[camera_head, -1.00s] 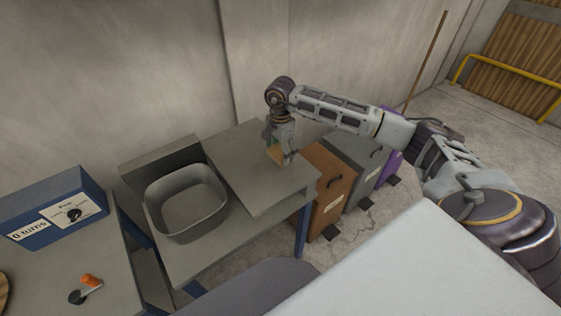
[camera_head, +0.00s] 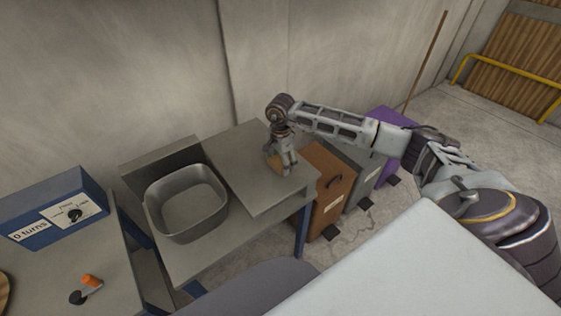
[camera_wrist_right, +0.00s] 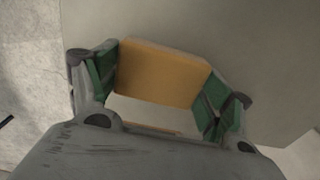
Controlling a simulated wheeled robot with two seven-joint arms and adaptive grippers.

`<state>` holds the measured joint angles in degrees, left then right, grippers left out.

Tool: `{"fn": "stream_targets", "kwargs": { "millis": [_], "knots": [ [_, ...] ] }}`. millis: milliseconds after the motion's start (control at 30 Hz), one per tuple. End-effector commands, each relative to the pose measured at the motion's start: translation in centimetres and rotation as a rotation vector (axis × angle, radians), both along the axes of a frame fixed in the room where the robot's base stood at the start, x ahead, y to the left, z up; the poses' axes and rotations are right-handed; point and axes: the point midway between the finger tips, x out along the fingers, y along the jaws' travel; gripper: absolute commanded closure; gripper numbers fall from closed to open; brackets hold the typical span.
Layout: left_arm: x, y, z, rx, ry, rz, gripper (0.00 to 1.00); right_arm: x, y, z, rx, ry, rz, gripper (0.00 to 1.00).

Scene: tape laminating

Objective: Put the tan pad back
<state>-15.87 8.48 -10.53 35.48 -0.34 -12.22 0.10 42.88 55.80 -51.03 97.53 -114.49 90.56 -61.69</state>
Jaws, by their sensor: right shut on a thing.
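The tan pad (camera_wrist_right: 162,75) is a thick, flat block between the green finger pads of my right gripper (camera_wrist_right: 160,88) in the right wrist view. The gripper is shut on it. In the head view my right gripper (camera_head: 283,168) points down over the right part of the grey sink table (camera_head: 245,190). The pad (camera_head: 275,162) shows there as a small tan patch at the fingers, mostly hidden by them. I cannot tell whether the pad touches the tabletop. My left gripper is not in view.
A metal basin (camera_head: 187,203) is set in the table's left part. Brown (camera_head: 328,185), grey (camera_head: 362,165) and purple (camera_head: 392,122) bins stand right of the table. A blue box with a dial (camera_head: 52,208) and an orange-handled tool (camera_head: 90,282) are at left. The tabletop around the gripper is bare.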

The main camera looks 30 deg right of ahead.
Motion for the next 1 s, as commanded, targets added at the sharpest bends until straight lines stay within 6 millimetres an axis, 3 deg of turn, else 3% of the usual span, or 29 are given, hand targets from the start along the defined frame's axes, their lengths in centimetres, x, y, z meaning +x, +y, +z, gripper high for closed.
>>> {"fn": "stream_targets", "kwargs": {
  "millis": [400, 433, 600, 1000],
  "knots": [
    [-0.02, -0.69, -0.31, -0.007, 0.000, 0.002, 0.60, 0.03, 0.02, -0.31, 0.000, -0.001, 0.000, 0.39],
    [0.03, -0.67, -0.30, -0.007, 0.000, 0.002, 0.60, 0.02, 0.03, -0.33, 0.000, -0.001, 0.000, 0.19],
    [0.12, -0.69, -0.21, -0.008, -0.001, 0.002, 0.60, 0.02, 0.02, -0.26, 0.000, -0.001, 0.000, 0.00],
    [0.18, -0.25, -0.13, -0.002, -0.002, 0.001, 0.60, 0.02, 0.02, -0.21, 0.000, -0.001, 0.000, 0.00]
  ]
}}
